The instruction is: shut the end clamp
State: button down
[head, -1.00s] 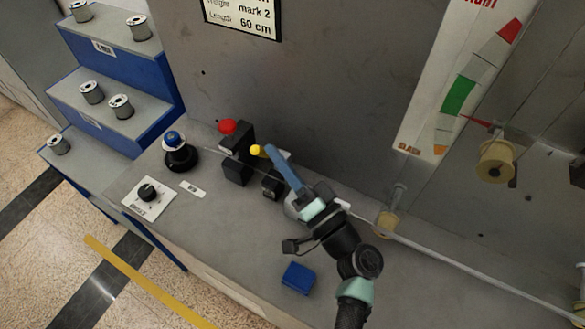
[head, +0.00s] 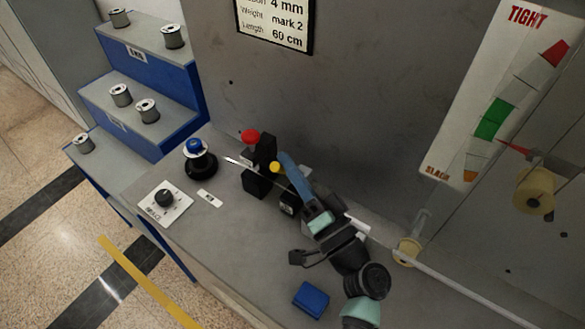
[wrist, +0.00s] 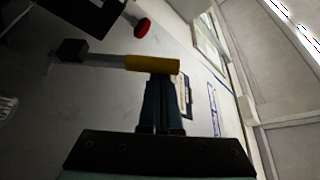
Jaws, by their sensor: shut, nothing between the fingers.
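The end clamp (head: 258,183) is a black block with an upright part on the bench. A red knob (head: 250,136) stands at its top left, and a yellow-ended lever (head: 275,167) is at its right. In the wrist view the yellow grip (wrist: 152,63) is on a grey rod, with the red knob (wrist: 141,27) beyond. My gripper (head: 285,160) is shut and empty, its blue fingers close beside the yellow grip. In the wrist view the fingertips (wrist: 160,78) meet the grip's edge; I cannot tell whether they touch. The fingers partly hide the lever's surroundings.
A thin pale line runs from the clamp past a cream roller (head: 407,251) along the bench. A tension gauge (head: 497,100) is at right.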

jog(key=s+a+f+n+y+b, duration=0.1)
jog(key=s+a+f+n+b, duration=0.1)
jog(key=b, duration=0.9)
notch_tip(320, 180, down, 2)
jog(key=shift+s+a+f+n+b, duration=0.2)
jog(key=shift+s+n+b, duration=0.15)
jog(key=shift+s, duration=0.3)
notch_tip(320, 180, up, 10)
jog(key=p, duration=0.1)
jog(key=shift+r, duration=0.1)
dwell(0.3)
